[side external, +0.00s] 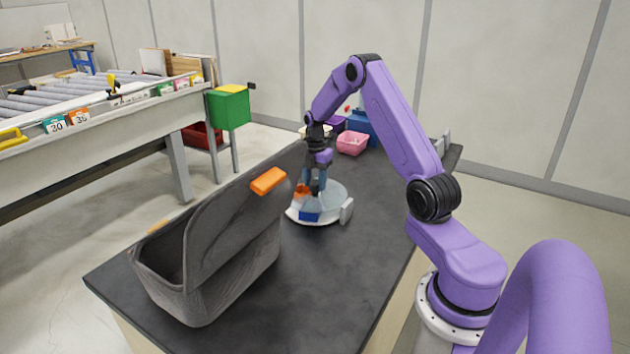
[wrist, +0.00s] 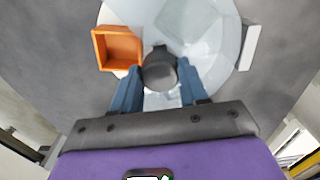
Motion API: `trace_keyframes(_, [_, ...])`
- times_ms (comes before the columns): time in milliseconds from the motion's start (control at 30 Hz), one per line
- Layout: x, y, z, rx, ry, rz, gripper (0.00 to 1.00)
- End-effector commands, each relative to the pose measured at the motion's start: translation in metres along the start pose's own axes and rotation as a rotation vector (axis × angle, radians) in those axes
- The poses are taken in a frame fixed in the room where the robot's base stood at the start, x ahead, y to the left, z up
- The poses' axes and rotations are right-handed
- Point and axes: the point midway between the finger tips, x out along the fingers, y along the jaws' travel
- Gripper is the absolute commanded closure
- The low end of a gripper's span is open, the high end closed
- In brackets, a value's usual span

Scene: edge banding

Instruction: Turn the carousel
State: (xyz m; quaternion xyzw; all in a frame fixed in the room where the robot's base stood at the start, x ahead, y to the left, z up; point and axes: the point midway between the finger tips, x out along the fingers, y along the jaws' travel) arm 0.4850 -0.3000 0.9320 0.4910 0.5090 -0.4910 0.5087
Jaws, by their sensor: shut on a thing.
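The carousel (side external: 330,200) is a round, pale, glassy disc on the dark table. It also shows in the wrist view (wrist: 208,45), with an open orange box (wrist: 118,49) at its left and a white block (wrist: 249,46) at its right edge. In the side view a blue box (side external: 310,215) is at the carousel's front edge and the orange box (side external: 301,191) is behind it. My gripper (side external: 314,188) is over the carousel. In the wrist view its two blue fingers (wrist: 160,78) are shut on a dark round knob (wrist: 159,70) near the disc's middle.
A pink basket (side external: 352,143) and a blue container (side external: 362,127) stand behind the carousel.

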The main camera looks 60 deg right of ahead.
Motion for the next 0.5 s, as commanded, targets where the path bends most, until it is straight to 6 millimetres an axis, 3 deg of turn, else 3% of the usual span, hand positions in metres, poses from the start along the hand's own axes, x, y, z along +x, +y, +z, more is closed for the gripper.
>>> trace_keyframes(500, [-0.0012,0.0008,0.0002,-0.188,-0.002,0.002,1.00])
